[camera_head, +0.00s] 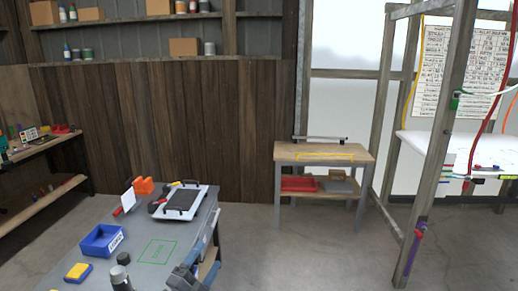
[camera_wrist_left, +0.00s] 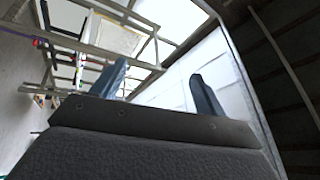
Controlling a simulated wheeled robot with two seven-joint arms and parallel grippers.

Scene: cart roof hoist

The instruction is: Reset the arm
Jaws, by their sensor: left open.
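That view looks towards the wooden frame and pale wall panels, tilted. I cannot tell the exact gap between the gripper and the bench. My right gripper is in neither view.
The grey bench carries a blue bin (camera_head: 103,241), a black-and-white tray (camera_head: 181,201), an orange holder (camera_head: 144,186) and a yellow-and-blue block (camera_head: 78,272). A small wooden table (camera_head: 324,153) stands behind. A timber frame (camera_head: 437,140) rises at right. Floor between is clear.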

